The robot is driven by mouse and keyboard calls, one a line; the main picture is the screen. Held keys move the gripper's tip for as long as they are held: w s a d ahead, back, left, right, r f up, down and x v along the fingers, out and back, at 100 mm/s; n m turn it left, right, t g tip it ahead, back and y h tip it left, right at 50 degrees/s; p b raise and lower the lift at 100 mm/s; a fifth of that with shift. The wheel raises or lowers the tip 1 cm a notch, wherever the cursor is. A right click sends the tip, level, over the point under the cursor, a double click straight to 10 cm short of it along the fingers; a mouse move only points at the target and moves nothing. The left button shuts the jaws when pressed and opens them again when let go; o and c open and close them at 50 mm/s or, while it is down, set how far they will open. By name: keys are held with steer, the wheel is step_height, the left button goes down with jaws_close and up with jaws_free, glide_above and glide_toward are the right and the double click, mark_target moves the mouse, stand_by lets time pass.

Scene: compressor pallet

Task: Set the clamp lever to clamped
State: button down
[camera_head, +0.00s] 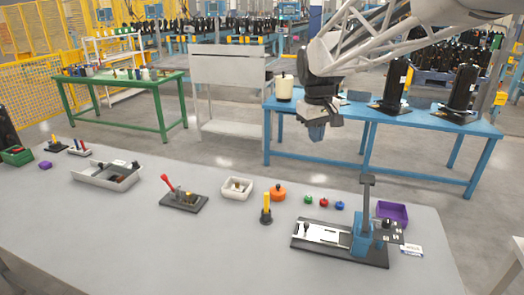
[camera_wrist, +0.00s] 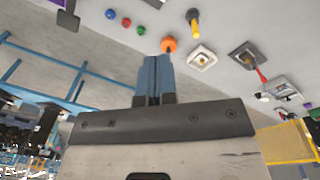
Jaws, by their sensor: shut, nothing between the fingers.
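A clamp with a red lever (camera_head: 168,182) stands on a dark base plate (camera_head: 184,204) left of the middle of the grey table. The red lever is tilted up and to the left in the head view. In the wrist view the red lever (camera_wrist: 262,75) and its base (camera_wrist: 243,55) show at the right. My gripper (camera_head: 317,132) hangs in the air above the table's far side, to the right of the clamp and well apart from it. Its blue fingers (camera_wrist: 155,62) are together and empty.
A yellow-handled post (camera_head: 266,208), an orange round part (camera_head: 278,193) and a white tray (camera_head: 237,188) stand right of the clamp. A blue press fixture (camera_head: 362,236) rises at the right. A long grey tray (camera_head: 106,176) lies left. The table's front middle is clear.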

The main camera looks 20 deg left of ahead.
steer(key=w+a+f+n, duration=0.1)
steer(key=w+a, duration=0.2)
steer(key=a, duration=0.4)
steer(key=w+a+f+n, duration=0.2)
steer(key=w+a, duration=0.2)
steer(key=a, duration=0.3)
steer(key=n+g+h, duration=0.1)
steer(key=n+h, duration=0.1)
steer(key=n, duration=0.5)
glide_above(169, 183)
steer(key=d, duration=0.2)
steer(key=a+x, duration=0.2)
steer(key=x, duration=0.7)
steer(key=a+x, duration=0.1)
steer(key=x, duration=0.8)
steer(key=shift+a+f, duration=0.6)
steer(key=shift+f, duration=0.1)
steer(key=shift+x, duration=4.95)
steer(key=shift+a, duration=0.1)
